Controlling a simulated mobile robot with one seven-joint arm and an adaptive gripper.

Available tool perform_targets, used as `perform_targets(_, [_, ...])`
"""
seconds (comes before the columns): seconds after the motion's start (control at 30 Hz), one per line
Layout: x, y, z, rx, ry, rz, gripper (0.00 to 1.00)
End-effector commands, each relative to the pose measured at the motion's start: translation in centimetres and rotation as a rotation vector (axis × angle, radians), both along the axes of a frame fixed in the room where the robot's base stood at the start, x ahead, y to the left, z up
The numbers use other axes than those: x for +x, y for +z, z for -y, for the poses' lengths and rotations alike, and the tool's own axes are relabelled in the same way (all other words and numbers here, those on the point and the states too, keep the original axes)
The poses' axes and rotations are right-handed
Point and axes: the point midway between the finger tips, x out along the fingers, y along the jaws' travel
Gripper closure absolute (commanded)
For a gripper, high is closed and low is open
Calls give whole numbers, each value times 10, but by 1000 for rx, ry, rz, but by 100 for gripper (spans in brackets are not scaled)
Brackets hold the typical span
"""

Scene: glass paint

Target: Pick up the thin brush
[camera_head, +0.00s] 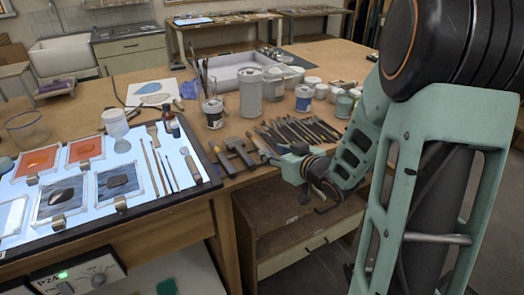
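Several thin brushes lie side by side on the lit panel (135,210). One with a light wooden handle (149,166) is at the left, another (160,167) is beside it, and a dark slender one (172,173) is to the right. I cannot tell which one the task means. My gripper (226,152) is to the right of these brushes, near the panel's right edge, with its dark fingers pointing left. The fingers look spread apart, with nothing visible between them. It appears apart from the brushes.
A wider brush (190,166) lies right of the thin ones. Framed glass samples (118,183) fill the panel's left. A white jar (115,123) stands behind. Dark-handled tools (305,130) lie on the wooden table near my wrist. Paint jars (213,112) and a white tray (228,78) stand farther back.

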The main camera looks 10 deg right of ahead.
Motion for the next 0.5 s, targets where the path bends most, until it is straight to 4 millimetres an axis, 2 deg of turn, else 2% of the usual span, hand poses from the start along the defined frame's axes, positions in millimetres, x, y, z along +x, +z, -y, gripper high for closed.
perform_targets(0.13, [10, -5, -5, 0, 2, -1, 64])
perform_targets(0.33, [35, -16, -16, 0, 1, -1, 64])
perform_targets(0.5, [46, -20, -19, -1, -1, 0, 64])
